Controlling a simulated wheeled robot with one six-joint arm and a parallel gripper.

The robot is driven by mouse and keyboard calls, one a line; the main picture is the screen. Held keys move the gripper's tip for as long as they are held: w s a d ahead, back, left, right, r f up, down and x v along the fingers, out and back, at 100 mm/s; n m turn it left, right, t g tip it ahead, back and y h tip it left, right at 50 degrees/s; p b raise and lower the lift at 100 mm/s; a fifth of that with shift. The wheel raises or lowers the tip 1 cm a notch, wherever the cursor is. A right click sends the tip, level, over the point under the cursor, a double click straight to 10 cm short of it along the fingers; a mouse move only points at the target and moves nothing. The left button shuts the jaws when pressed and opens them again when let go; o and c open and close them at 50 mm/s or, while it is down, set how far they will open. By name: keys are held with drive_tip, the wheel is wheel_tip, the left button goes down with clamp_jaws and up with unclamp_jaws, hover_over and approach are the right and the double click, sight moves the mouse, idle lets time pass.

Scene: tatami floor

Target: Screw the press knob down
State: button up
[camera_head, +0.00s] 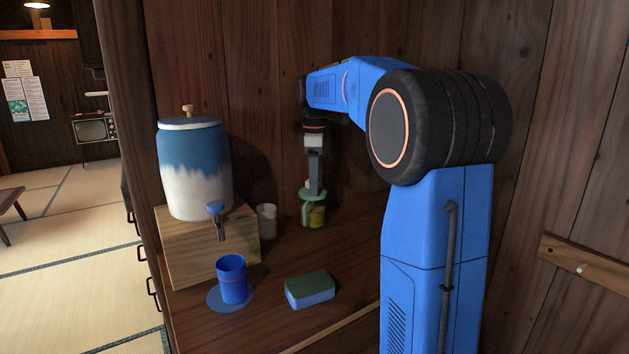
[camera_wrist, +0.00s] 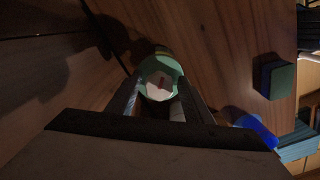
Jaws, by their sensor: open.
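A small press jar (camera_head: 317,215) with yellowish contents stands on the wooden counter near the back wall, with a green top (camera_head: 307,194). My gripper (camera_head: 314,186) points straight down over the jar. In the wrist view, its two fingers (camera_wrist: 159,88) are apart, one on each side of the knob. I cannot tell whether they touch it. The jar's body is mostly hidden below the knob.
Left of the jar are a grey cup (camera_head: 267,221) and a blue-white dispenser (camera_head: 195,165) on a wooden stand (camera_head: 190,250). A blue cup (camera_head: 232,280) on a blue coaster (camera_head: 214,301) and a green-topped sponge (camera_head: 310,290) are in front. The wooden wall is close behind.

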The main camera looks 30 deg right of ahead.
drive_tip(key=shift+w+a+r, duration=0.1)
drive_tip(key=shift+w+r, duration=0.1)
drive_tip(key=shift+r, duration=0.25)
drive_tip(key=shift+s+r, duration=0.1)
drive_tip(key=shift+r, duration=3.3)
